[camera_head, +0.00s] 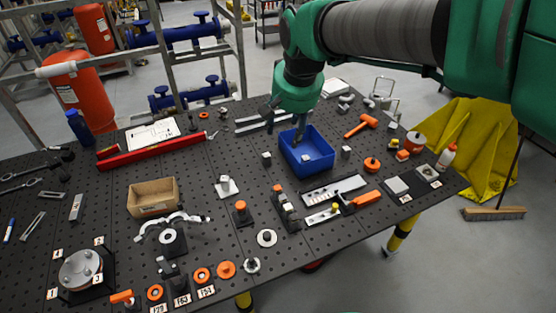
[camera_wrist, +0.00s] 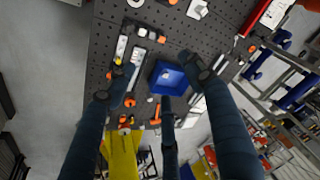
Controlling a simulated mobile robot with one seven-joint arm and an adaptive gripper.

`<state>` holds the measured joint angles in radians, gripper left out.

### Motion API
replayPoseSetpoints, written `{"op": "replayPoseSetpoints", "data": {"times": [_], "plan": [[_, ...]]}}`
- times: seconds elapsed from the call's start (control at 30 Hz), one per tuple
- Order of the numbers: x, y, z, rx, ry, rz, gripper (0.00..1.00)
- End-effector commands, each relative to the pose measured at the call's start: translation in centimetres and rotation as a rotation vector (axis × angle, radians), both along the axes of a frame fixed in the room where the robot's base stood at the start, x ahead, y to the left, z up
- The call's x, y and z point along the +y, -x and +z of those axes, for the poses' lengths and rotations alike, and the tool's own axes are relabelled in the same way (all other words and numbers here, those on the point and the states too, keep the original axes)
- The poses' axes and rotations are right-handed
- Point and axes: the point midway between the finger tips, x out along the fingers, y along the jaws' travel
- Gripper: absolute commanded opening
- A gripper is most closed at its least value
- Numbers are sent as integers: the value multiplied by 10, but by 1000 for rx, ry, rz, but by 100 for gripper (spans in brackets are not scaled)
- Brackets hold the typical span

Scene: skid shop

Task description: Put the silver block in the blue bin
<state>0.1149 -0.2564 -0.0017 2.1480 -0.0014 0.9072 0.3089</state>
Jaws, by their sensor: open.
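The blue bin (camera_head: 322,165) stands on the black perforated table, and it also shows in the wrist view (camera_wrist: 172,88). A small silver-grey block (camera_head: 305,157) appears inside the bin, on its floor. Two similar small blocks sit on the table outside, one left of the bin (camera_head: 267,158) and one right of it (camera_head: 346,151). I cannot tell which of these the task means. My gripper (camera_head: 299,136) is above the bin, pointing down, with its fingers spread and nothing seen between them. In the wrist view my dark fingers (camera_wrist: 160,90) frame the bin.
An orange hammer (camera_head: 362,124) lies right of the bin. A cardboard box (camera_head: 152,198) and a long red level (camera_head: 150,152) are to the left. Several small fixtures and orange parts crowd the table front. Bare table lies between the level and bin.

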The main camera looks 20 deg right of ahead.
Motion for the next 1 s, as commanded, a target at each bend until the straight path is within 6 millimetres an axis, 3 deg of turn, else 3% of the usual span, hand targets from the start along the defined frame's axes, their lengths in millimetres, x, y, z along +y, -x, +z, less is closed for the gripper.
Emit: {"op": "replayPoseSetpoints", "data": {"times": [0.27,0.6,0.8,1.0], "plan": [[26,73,6,-51,43,141,53],[48,153,-8,-108,99,305,53],[55,183,-19,-130,123,372,53],[57,194,-24,-138,133,396,53]]}}
